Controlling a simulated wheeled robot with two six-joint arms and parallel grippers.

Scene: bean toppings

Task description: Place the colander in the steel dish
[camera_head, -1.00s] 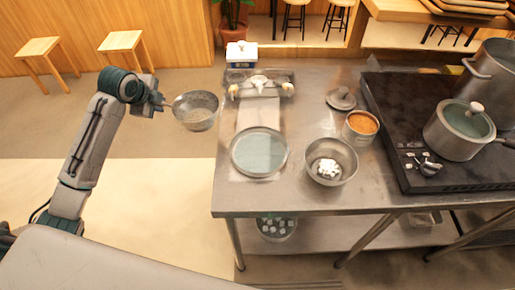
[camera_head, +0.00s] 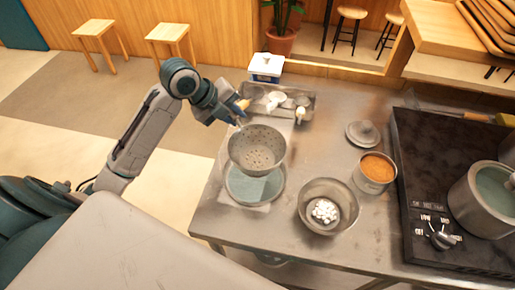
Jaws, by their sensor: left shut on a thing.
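The colander (camera_head: 257,150) is a grey perforated bowl, held in the air over the far part of the steel dish. My left gripper (camera_head: 238,122) is shut on the colander's far-left rim. The steel dish (camera_head: 250,189) is a round, shallow dish with a pale blue-green inside, lying on the table's left part. The colander hides its far part. I cannot tell how high the colander is above it. My right gripper is not in view.
A steel bowl with white cubes (camera_head: 343,217) stands right of the dish. A pot of orange food (camera_head: 375,173), a lid (camera_head: 363,133) and a black stove (camera_head: 440,165) with a pot are further right. A tray (camera_head: 285,101) with tools lies behind the dish.

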